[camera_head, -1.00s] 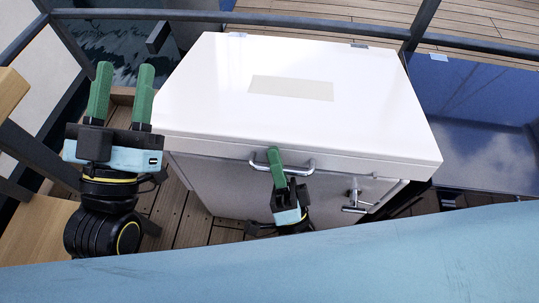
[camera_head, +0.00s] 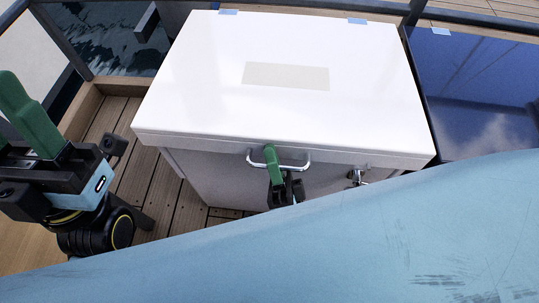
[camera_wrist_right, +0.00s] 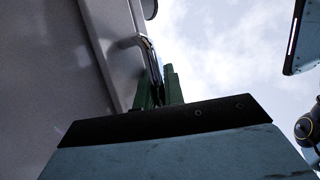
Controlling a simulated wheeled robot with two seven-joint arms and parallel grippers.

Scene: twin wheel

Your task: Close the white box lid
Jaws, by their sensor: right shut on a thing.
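The white box lid (camera_head: 200,85) lies over the top of the box, with a pale rectangle near its middle. The grey box front (camera_head: 225,185) is below it. A metal handle (camera_head: 299,167) is at the front, just below the lid's front edge; it also shows in the right wrist view (camera_wrist_right: 151,62). My right gripper (camera_head: 271,155) is shut on this handle, its green fingers (camera_wrist_right: 160,90) at the bar. My left gripper (camera_head: 30,115) is at the left edge, away from the box, with its fingers partly cut off by the frame.
A metal latch (camera_head: 356,177) is on the box front, right of the handle. A dark blue glossy surface (camera_head: 470,90) adjoins the box on the right. Dark railings stand behind and left. Wooden deck (camera_head: 140,180) is bare left of the box.

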